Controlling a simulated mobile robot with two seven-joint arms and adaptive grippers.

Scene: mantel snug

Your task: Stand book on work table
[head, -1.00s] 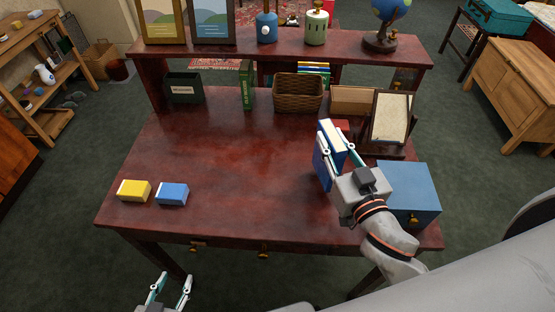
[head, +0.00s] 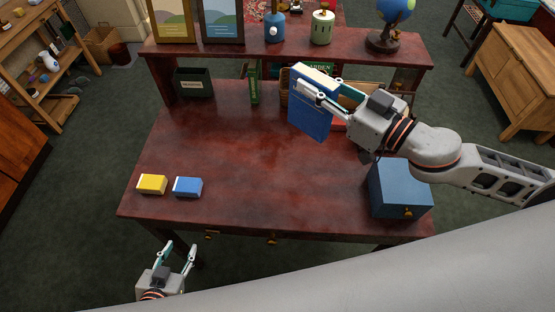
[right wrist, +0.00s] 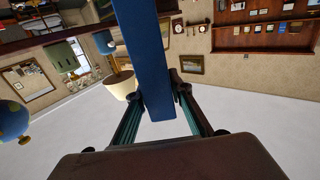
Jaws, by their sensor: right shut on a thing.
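A blue book (head: 309,117) with pale page edges is held above the back right part of the dark red work table (head: 215,135). My right gripper (head: 312,90) is shut on its upper part. In the right wrist view the blue book (right wrist: 146,65) stands between the fingers of my right gripper (right wrist: 160,95). The book looks upright with a slight tilt, and I cannot tell whether its lower edge touches the table. My left gripper (head: 180,254) is open and empty, in front of the table's front edge.
A yellow box (head: 152,184) and a small blue box (head: 187,187) lie at the front left. A blue drawer box (head: 400,190) stands at the front right. A green book (head: 254,83) and a dark green bin (head: 194,82) stand at the back. The table's middle is clear.

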